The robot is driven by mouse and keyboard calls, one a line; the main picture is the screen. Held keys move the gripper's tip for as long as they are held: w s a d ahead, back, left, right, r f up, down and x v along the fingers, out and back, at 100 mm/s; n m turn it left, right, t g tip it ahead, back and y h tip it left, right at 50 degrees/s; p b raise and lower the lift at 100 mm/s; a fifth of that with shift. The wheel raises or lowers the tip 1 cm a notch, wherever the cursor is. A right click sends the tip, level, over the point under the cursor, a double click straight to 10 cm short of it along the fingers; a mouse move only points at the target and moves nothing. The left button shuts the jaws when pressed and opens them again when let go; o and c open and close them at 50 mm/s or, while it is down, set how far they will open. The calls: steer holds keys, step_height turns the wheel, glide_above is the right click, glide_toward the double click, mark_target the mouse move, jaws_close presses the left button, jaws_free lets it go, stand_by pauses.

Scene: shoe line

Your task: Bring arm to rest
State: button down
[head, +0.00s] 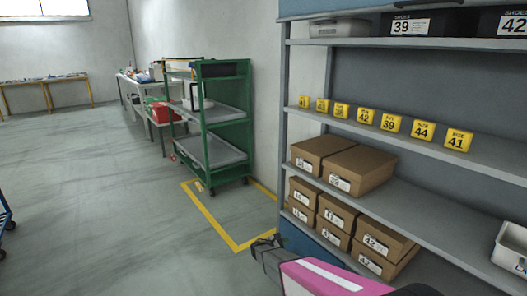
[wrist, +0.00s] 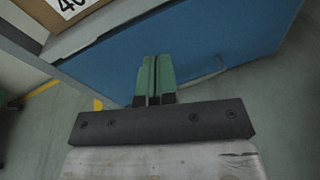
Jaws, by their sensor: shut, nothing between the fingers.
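My arm reaches in from the bottom right of the head view, with a pink and white link. My gripper (head: 268,241) is at its end, in front of the lower part of the shelf rack. In the wrist view my gripper (wrist: 155,62) shows two green fingers side by side, shut, with nothing between them. Behind the fingers is the blue panel (wrist: 215,45) at the base of the rack. I cannot tell the exact gap between the fingers and the panel.
The shelf rack (head: 430,172) holds brown boxes (head: 358,168) and yellow size blocks (head: 390,123). A white bin (head: 511,247) sits at its right. A green cart (head: 222,125) stands inside yellow floor tape (head: 213,224). Open floor (head: 95,190) lies to the left.

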steer(key=s+d+r+m+g+y, duration=0.2)
steer(key=s+d+r+m+g, duration=0.3)
steer(key=s+d+r+m, duration=0.35)
steer(key=s+a+r+m+g+y, duration=0.2)
steer(key=s+r+m+y, duration=1)
steer(key=s+r, duration=0.6)
steer(key=s+m, duration=0.1)
steer(key=s, duration=0.2)
steer(key=shift+s+a+g, duration=0.3)
